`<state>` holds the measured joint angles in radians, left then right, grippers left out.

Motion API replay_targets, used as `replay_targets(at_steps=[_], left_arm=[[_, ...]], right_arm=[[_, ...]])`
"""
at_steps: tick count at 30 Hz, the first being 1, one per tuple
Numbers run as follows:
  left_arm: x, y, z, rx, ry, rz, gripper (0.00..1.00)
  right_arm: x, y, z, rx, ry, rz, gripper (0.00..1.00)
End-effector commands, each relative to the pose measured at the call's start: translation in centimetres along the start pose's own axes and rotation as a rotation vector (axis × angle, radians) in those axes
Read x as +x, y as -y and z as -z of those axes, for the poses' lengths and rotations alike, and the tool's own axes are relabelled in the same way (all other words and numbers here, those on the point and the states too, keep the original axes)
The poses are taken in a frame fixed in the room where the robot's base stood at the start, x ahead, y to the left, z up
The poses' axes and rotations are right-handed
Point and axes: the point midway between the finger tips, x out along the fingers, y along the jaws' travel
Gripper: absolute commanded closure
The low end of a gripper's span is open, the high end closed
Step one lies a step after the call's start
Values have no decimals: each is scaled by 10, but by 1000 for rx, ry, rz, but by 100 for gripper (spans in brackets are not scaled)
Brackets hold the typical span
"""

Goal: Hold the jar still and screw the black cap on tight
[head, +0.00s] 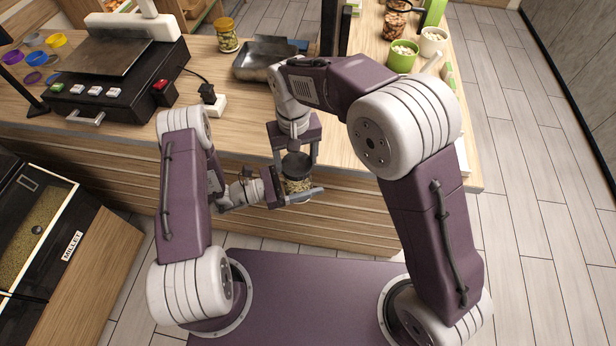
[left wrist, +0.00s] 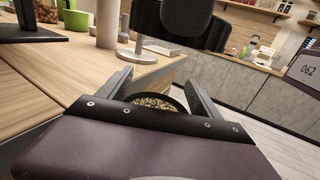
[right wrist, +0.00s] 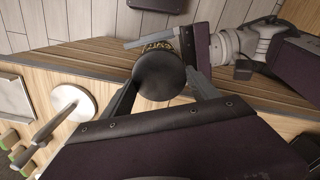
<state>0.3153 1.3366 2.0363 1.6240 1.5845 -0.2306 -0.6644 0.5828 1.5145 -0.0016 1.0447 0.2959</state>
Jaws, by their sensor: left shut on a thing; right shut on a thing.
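The glass jar (head: 298,187) with pale contents is upright in front of the wooden counter's edge. My left gripper (head: 300,191) is shut on its body from the left. The jar's pale contents also show between the fingers in the left wrist view (left wrist: 155,102). The black cap (head: 296,164) sits at the top of the jar, level as far as I can see. My right gripper (head: 295,158) comes down from above and is shut on the cap. The cap (right wrist: 158,76) is between its fingertips in the right wrist view. The thread is hidden, so tightness cannot be told.
The wooden counter (head: 240,130) lies just behind the jar. On it stand a metal tray (head: 262,66), a yellow-lidded jar (head: 227,38), a black machine (head: 115,85) and a white socket block (head: 212,107). A green cup (head: 402,56) stands at the right. The floor at right is clear.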

Motion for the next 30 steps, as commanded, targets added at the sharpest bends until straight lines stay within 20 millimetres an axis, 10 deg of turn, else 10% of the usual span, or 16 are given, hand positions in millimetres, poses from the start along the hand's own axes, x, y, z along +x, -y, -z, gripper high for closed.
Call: replay_targets(at_steps=[30], left_arm=[[0,0,0,0,1,0,99]], right_arm=[[16,0,-1,0,1,-1,69]])
